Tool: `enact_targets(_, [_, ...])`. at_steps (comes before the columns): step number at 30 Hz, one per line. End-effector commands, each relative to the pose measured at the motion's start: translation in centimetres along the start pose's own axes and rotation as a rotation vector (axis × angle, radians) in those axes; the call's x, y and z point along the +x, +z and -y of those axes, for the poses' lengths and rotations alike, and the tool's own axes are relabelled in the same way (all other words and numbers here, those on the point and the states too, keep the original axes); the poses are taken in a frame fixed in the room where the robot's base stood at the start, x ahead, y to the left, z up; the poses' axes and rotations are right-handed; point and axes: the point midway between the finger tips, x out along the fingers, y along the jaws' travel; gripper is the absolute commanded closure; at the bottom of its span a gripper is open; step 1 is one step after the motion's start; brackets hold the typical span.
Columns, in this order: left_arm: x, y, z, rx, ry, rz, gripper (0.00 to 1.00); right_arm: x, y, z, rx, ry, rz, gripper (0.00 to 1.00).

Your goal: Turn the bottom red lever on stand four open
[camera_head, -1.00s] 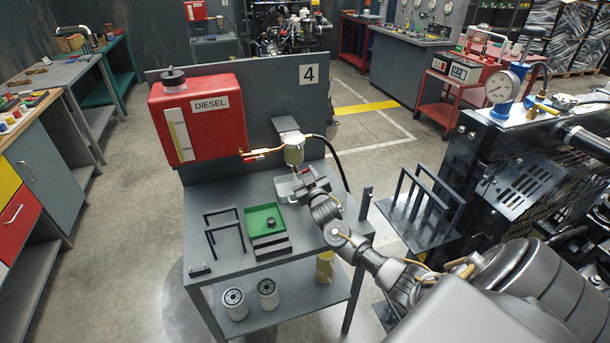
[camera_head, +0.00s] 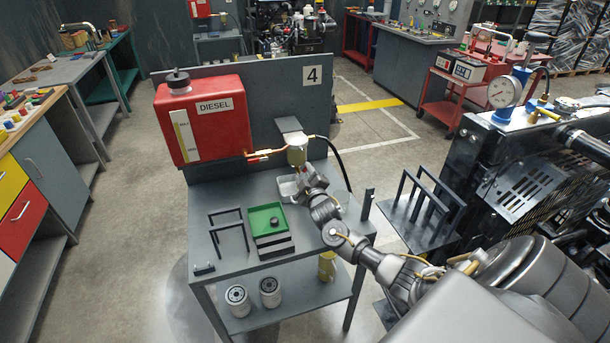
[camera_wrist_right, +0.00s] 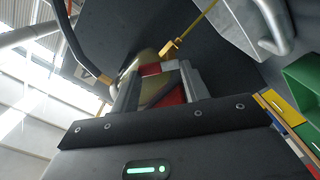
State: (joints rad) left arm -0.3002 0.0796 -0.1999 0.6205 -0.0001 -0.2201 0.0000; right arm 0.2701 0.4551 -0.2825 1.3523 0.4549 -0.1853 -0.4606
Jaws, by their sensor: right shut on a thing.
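Stand four (camera_head: 205,210) is a grey bench with a back panel marked 4 and a red diesel tank (camera_head: 203,120). A pale filter (camera_head: 297,155) hangs from a bracket on the panel, with a copper pipe on its left. My right gripper (camera_head: 302,176) is just below the filter, and its arm comes from the lower right. In the right wrist view the two fingers (camera_wrist_right: 157,85) are shut on the bottom red lever (camera_wrist_right: 172,97), under the filter. The fingers hide part of the lever, and its exact angle is unclear. My left gripper is not in view.
A small metal tray (camera_head: 287,188) lies under the filter. A green tray (camera_head: 264,219) and black brackets (camera_head: 227,230) stand on the bench top. A black hose (camera_head: 341,163) curves down right of the filter. An engine (camera_head: 520,160) stands to the right.

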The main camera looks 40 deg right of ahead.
Motion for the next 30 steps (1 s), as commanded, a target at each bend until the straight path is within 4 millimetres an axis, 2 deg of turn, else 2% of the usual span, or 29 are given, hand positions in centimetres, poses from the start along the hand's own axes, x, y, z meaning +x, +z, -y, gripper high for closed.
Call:
enact_targets(13, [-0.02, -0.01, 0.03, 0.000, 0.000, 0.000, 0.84, 0.00, -0.02, 0.02, -0.010, 0.000, 0.000, 0.77])
enact_targets(14, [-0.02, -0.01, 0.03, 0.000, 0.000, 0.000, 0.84, 0.00, -0.02, 0.02, -0.010, 0.000, -0.001, 0.53])
enact_targets(18, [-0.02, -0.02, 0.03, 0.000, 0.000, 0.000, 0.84, 0.00, -0.02, 0.02, -0.009, 0.000, 0.000, 0.35])
enact_targets(26, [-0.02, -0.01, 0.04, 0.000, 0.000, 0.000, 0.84, -0.01, -0.02, 0.02, -0.009, 0.000, 0.000, 0.33])
enact_targets(30, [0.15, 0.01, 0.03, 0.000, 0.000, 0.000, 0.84, -0.64, 0.01, 0.12, -0.009, -0.001, -0.001, 0.33])
